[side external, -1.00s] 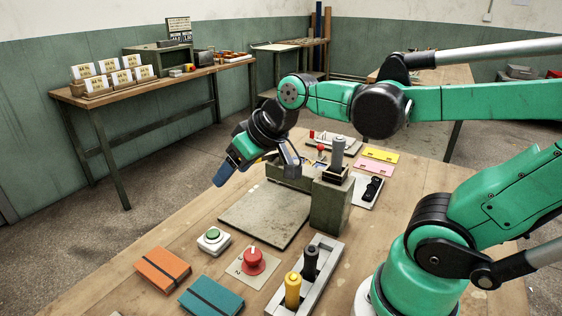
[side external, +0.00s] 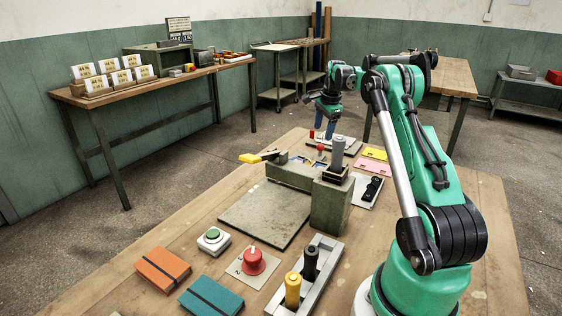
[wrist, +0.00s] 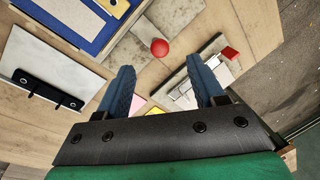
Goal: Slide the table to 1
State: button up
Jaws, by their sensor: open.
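My gripper (side external: 325,130) is over the far end of the workbench, its blue fingers pointing down. In the wrist view its two fingers (wrist: 160,65) are apart with nothing held between them. A pale slide unit (wrist: 190,83) with a white block and a red end piece (wrist: 229,53) lies below, partly hidden behind the right finger. I cannot tell for certain that this is the table, and no position number is legible on it. A red ball knob (wrist: 160,47) stands on a grey plate to its left. The grey feeder (side external: 290,174) stands nearer the bench middle.
A yellow-ended lever (side external: 258,157) sticks out left of the feeder. A grey upright handle (side external: 338,152) stands on a block beside it. A black handle plate (side external: 371,190) and yellow and pink cards (side external: 374,154) lie right. Buttons, a dial and notebooks occupy the near bench.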

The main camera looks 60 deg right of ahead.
aim_at(321, 145)
jog(key=shift+s+d+f, duration=0.15)
jog(key=shift+d+f, duration=0.1)
jog(key=shift+f, duration=0.2)
jog(key=shift+w+d+f, duration=0.1)
jog(key=shift+w+f, duration=0.15)
jog(key=shift+f, duration=0.95)
jog(key=shift+w+d+f, duration=0.1)
jog(key=shift+w+f, duration=0.1)
jog(key=shift+f, duration=0.95)
jog(key=shift+c, duration=0.2)
grip_shut()
